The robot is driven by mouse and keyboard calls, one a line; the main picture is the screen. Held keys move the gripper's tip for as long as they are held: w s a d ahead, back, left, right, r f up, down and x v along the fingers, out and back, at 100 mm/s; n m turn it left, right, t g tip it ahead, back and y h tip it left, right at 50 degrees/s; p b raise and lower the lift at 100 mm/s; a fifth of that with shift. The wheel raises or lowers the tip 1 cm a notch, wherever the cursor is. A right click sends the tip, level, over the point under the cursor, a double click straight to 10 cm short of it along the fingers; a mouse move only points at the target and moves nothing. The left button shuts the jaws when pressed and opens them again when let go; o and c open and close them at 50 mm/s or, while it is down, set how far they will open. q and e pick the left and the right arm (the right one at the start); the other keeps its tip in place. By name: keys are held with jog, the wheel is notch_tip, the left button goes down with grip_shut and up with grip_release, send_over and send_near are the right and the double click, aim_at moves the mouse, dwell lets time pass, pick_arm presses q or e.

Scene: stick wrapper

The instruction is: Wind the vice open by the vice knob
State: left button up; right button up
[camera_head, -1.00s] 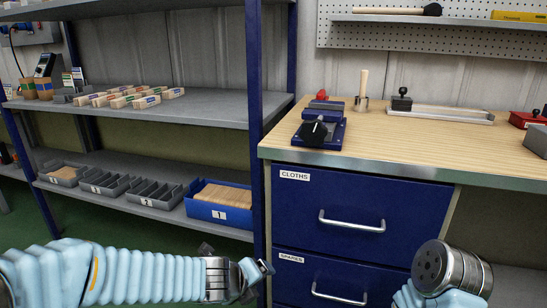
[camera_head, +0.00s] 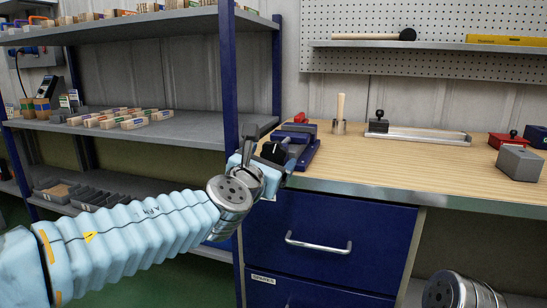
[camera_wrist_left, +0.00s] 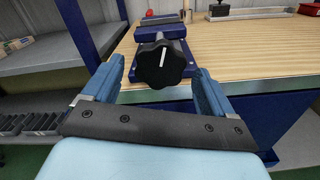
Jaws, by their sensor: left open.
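The blue vice (camera_head: 309,150) stands at the left front corner of the wooden bench, with its black knob (camera_head: 273,152) facing the bench front. In the left wrist view the round lobed knob (camera_wrist_left: 162,64) has a white line, nearly upright. My left gripper (camera_head: 268,148) is open in front of the vice. In the left wrist view its two blue fingers stand on either side of the knob, with gaps showing; whether they reach around it is unclear. My arm partly hides the vice front in the head view. Only my right wrist's round end shows at the bottom right.
A blue shelf post (camera_head: 229,80) stands close to the left of my left gripper. On the bench (camera_head: 400,168) are a wooden peg in a metal cup (camera_head: 339,115), a metal tray (camera_head: 430,137) and a grey block (camera_head: 520,162). The bench's middle front is clear.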

pick_arm(q)
jog(key=shift+x, duration=1.4)
jog(key=c, duration=1)
jog(key=shift+f+n+b, duration=0.25)
jog(key=shift+n+b, duration=0.9)
jog(key=shift+n, duration=0.15)
jog(key=shift+r+n, duration=0.1)
jog(key=shift+n, duration=0.4)
